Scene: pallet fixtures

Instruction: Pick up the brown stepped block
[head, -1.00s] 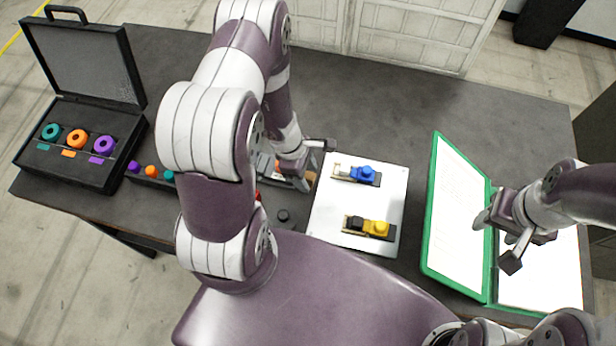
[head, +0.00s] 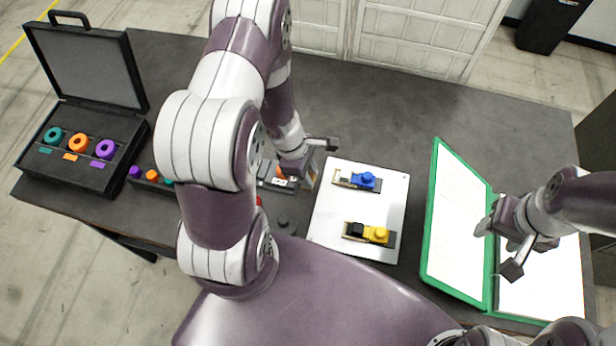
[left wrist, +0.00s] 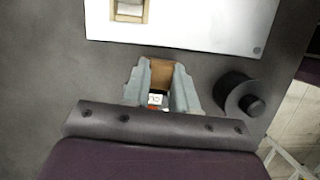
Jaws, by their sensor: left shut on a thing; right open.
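The brown stepped block (left wrist: 160,75) is between the fingers of my left gripper (left wrist: 160,85) in the left wrist view. The gripper is shut on it. Only part of the block shows; the fingers and palm hide the rest. In the head view my left gripper (head: 316,160) is just left of the white plate, and the block is mostly hidden there. I cannot tell how high it is above the table. My right gripper (head: 500,255) is open and empty over the green-framed folder on the right.
The white plate (head: 333,222) holds a blue-topped piece (head: 367,180) and a yellow-topped piece (head: 376,234). A black round knob (left wrist: 238,95) stands near the left gripper. An open black case (head: 75,165) with coloured rings is at the left. The table's back middle is clear.

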